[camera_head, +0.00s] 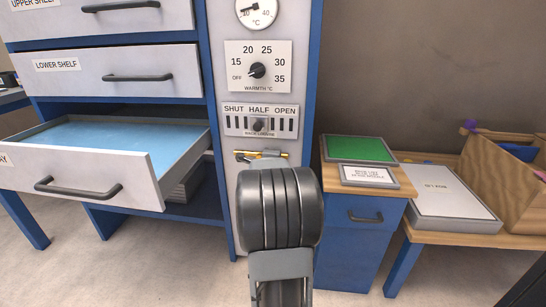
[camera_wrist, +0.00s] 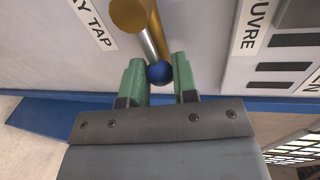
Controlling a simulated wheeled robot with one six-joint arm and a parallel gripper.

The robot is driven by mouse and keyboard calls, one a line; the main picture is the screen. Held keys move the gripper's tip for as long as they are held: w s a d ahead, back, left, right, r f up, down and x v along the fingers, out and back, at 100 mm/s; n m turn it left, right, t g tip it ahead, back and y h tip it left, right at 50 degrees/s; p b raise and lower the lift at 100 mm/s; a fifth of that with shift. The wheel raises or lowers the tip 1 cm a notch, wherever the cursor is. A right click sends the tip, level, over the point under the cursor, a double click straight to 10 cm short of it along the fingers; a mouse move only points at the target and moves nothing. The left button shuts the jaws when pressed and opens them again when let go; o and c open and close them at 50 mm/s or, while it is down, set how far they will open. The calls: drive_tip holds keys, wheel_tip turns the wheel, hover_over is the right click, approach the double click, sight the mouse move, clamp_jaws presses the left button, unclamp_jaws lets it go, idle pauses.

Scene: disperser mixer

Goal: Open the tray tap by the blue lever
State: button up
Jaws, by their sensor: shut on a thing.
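The tray tap (camera_head: 270,154) is a small brass fitting low on the grey control panel in the head view, partly hidden by my arm. In the wrist view its brass body (camera_wrist: 130,14) is at the top. A thin metal lever runs from there to a blue ball end (camera_wrist: 159,73). My gripper (camera_wrist: 160,80) has its green fingers on either side of the blue ball and is shut on it. The fingers are hidden behind my arm in the head view. A partly cut-off label (camera_wrist: 92,24) reading "Y TAP" is beside the tap.
An open drawer tray (camera_head: 85,168) with a blue surface sticks out on the left. Above the tap are a louvre slider (camera_head: 258,125) and a warmth dial (camera_head: 257,71). A blue cabinet (camera_head: 360,240) with a green pad (camera_head: 360,149) stands close on the right.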

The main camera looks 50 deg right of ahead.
drive_tip(key=shift+f+m, duration=0.5)
drive_tip(key=shift+m, duration=0.1)
idle(0.3)
drive_tip(key=o, duration=0.9)
drive_tip(key=shift+s+p+v, duration=0.2)
drive_tip(key=shift+p+v, duration=1.85)
drive_tip(key=shift+v, duration=4.85)
drive_tip(key=shift+d+r, duration=0.1)
